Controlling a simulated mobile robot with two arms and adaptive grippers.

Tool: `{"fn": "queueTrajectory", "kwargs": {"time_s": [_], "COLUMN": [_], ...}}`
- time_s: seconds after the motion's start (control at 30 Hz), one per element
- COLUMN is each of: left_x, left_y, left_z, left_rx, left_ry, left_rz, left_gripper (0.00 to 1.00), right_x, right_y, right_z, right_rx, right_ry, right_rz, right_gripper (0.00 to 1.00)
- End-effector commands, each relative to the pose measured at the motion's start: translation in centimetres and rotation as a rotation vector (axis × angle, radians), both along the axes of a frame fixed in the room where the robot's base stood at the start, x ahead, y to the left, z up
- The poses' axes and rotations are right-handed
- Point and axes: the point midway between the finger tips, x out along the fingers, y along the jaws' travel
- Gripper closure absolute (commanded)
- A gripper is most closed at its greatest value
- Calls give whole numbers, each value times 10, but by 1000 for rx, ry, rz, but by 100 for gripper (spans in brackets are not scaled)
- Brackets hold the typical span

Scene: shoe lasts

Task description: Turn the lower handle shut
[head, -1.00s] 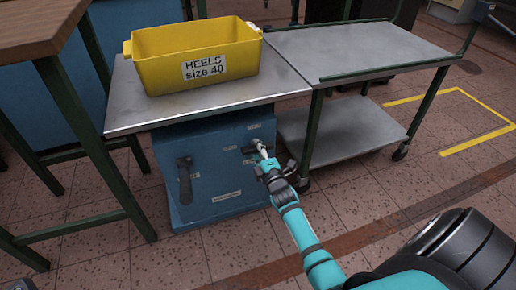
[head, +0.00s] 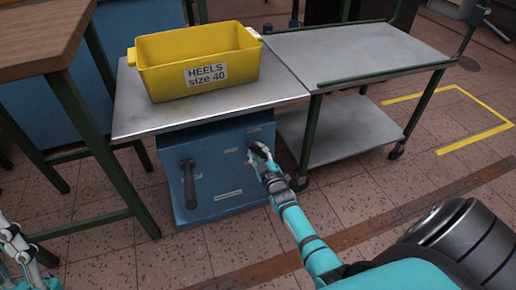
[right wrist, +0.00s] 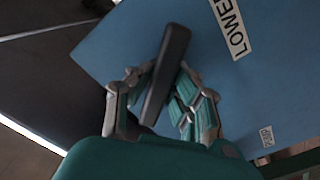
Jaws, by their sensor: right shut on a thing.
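A blue cabinet (head: 225,195) stands under a grey metal top. A dark lever handle (head: 188,185) hangs down on the left of its front. My right gripper (head: 259,155) is at the upper right of that front, largely hiding the other handle. In the right wrist view this dark, bar-shaped handle (right wrist: 168,72) lies between the fingers of my right gripper (right wrist: 158,95), which is shut on it. A white label reading "LOWE…" (right wrist: 231,27) is beside it. My left gripper (head: 14,245) shows partly at the lower left edge; its opening is unclear.
A yellow bin (head: 197,68) marked "HEELS size 40" stands on the metal top (head: 140,118). A grey two-shelf trolley (head: 355,52) stands close on the right. A wooden table (head: 40,30) with green legs stands at the left. Tiled floor in front is clear.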

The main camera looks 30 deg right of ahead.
Motion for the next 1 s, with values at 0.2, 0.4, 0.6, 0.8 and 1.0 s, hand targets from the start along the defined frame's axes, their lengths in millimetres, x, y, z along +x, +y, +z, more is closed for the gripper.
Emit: {"fn": "queueTrajectory", "kwargs": {"time_s": [0.2, 0.4, 0.6, 0.8, 1.0], "left_x": [28, 44, 52, 57, 59], "left_y": [-4, -6, -7, -7, -7], "left_z": [-18, -36, -49, -56, -60], "left_rx": [58, 94, 118, 132, 138], "left_ry": [188, 316, 400, 447, 469], "left_rz": [11, 18, 21, 24, 25], "left_gripper": [100, 100, 100, 100, 100], "right_x": [0, -1, -1, -1, -1], "right_y": [0, 0, 0, 0, 0], "right_z": [0, 0, -1, -2, -2], "right_rx": [199, 369, 507, 599, 645], "right_ry": [-44, -85, -119, -139, -151], "right_rz": [1, 0, -1, -1, 0], "right_gripper": [100, 100, 100, 100, 100]}}
